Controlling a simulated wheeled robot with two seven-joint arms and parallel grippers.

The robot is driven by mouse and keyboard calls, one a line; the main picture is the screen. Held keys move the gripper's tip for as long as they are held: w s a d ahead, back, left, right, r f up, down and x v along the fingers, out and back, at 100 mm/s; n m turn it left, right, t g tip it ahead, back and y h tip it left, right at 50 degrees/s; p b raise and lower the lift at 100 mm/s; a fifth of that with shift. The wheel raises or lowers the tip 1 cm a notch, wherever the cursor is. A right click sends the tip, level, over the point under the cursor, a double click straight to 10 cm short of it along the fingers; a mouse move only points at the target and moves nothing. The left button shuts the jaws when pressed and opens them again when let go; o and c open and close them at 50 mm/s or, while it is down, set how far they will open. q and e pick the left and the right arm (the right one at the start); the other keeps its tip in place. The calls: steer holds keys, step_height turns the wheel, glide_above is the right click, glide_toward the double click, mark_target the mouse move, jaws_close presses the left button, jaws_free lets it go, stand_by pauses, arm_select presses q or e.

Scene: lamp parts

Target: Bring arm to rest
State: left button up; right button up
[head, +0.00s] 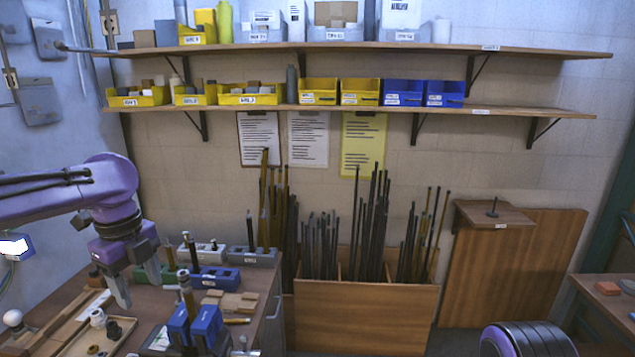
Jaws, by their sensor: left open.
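My left arm (100,190), purple with black joint rings, comes in from the left and bends down over the workbench (245,325). My left gripper (138,292) points down with its two grey fingers apart and nothing between them. It hangs above the bench, close to a green block (150,272) and a tray of small parts (105,338). Whether a finger touches anything there cannot be told. A dark, purple-edged round part of mine shows at the bottom right; my right gripper is out of view.
Blue holders (215,278) with upright rods stand right of the left gripper, and blue clamps (195,325) stand nearer. A wooden bin (365,318) holds several long rods. Shelves (350,47) with yellow and blue boxes line the wall. A small table (605,300) stands at the right.

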arm_select(q)
steer(key=w+d+f+n+t+h, duration=0.45)
steer(key=w+d+n+t, duration=0.35)
steer(key=n, duration=0.4)
step_height(320, 180, down, 19)
steer(key=d+n+t+y+b, duration=0.15)
steer(key=n+b, duration=0.25)
steer(key=n, duration=0.7)
steer(key=s+a+f+n+y+b, duration=0.2)
steer(key=s+a+f+n+y, duration=0.15)
steer(key=s+f, duration=0.6)
steer(key=s+a+f+n+g+y+b, duration=0.1)
steer(key=s+a+f+g+b, duration=0.1)
steer(key=s+f, duration=0.9)
steer(key=s+a+f+n+g+y+b, duration=0.1)
steer(key=s+f+g+b, duration=0.3)
steer(key=s+f, duration=0.8)
steer(key=s+a+y, duration=0.1)
steer(key=s, duration=0.4)
steer(key=shift+s+n+b, duration=0.35)
steer(key=shift+s, duration=0.05)
steer(key=shift+a+f+g, duration=0.1)
steer(key=shift+g, duration=0.15)
